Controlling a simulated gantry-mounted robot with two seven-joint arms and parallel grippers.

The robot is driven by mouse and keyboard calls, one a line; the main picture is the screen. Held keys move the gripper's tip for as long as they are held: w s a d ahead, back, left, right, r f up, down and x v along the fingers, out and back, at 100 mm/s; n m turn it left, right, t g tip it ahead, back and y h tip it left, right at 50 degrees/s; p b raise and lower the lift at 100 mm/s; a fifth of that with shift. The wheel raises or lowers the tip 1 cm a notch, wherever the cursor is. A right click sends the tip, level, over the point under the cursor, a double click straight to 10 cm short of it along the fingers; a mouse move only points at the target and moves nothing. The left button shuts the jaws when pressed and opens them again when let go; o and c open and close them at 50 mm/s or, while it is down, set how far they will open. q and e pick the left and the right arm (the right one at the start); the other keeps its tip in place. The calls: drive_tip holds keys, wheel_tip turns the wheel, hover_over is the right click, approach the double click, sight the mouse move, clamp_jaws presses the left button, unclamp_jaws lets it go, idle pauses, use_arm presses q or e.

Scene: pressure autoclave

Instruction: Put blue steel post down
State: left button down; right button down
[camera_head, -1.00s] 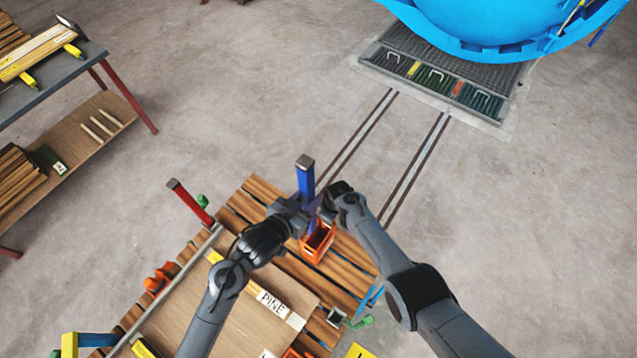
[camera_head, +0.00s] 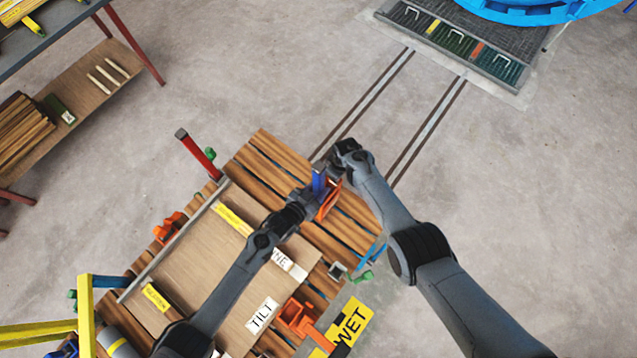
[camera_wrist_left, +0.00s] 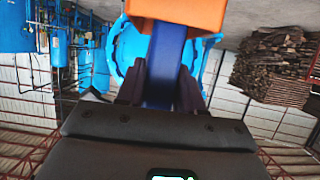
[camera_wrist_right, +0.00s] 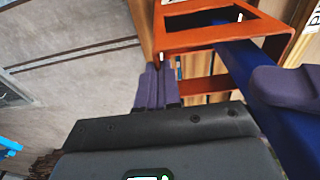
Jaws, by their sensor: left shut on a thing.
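My left gripper (camera_head: 312,192) is shut on the blue steel post (camera_head: 319,182), which shows only as a short piece in the head view. In the left wrist view the post (camera_wrist_left: 166,68) runs between the fingers up to an orange socket (camera_wrist_left: 180,12). In the right wrist view the post (camera_wrist_right: 275,95) meets the open orange socket frame (camera_wrist_right: 210,45); I cannot tell how deep it sits. The orange socket (camera_head: 329,204) is partly hidden by the grippers.
The slatted wooden cart (camera_head: 280,158) carries a board (camera_head: 225,265) with labels. A red post (camera_head: 197,152) stands at its left edge, yellow bars (camera_head: 86,320) at lower left. A shelf table (camera_head: 90,90) is at upper left.

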sight(316, 196)
use_arm(q)
drive_tip(key=shift+f, duration=2.05)
